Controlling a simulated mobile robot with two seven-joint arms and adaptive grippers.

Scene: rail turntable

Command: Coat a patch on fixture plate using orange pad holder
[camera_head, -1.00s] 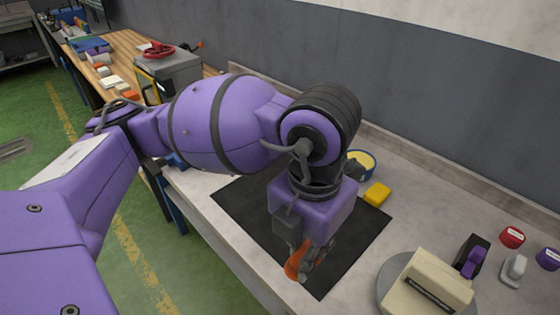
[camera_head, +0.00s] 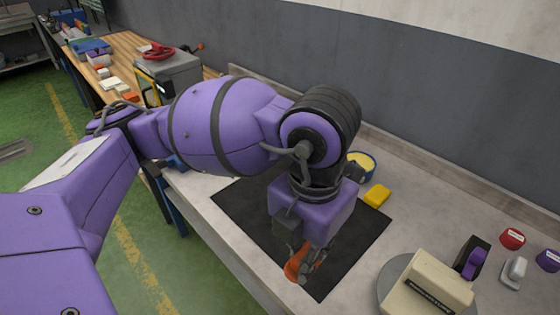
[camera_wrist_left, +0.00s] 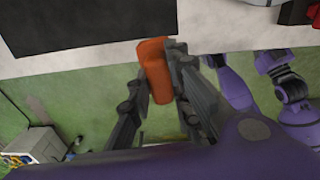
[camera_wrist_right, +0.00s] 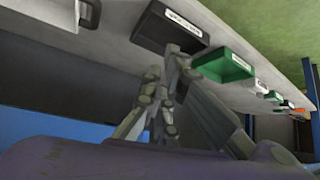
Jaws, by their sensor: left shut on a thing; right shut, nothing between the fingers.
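My left gripper (camera_head: 304,268) is shut on the orange pad holder (camera_head: 294,266), above the near edge of a black mat. The left wrist view shows the holder (camera_wrist_left: 155,72) between the fingers; its far side is hidden. No thing is marked as the fixture plate. A beige block (camera_head: 428,285) with a dark, unreadable label stands on a round grey turntable (camera_head: 386,292), to the right of the left gripper. My right gripper (camera_wrist_right: 165,65) is shut and empty, seen only in the right wrist view.
The black mat (camera_head: 250,205) lies on the pale worktop. Behind my left arm are a blue dish with yellow contents (camera_head: 363,160) and a yellow block (camera_head: 376,196). Small red (camera_head: 512,238) and purple items stand at right. A black bin (camera_wrist_right: 160,28) and green bin (camera_wrist_right: 222,65) are near my right gripper.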

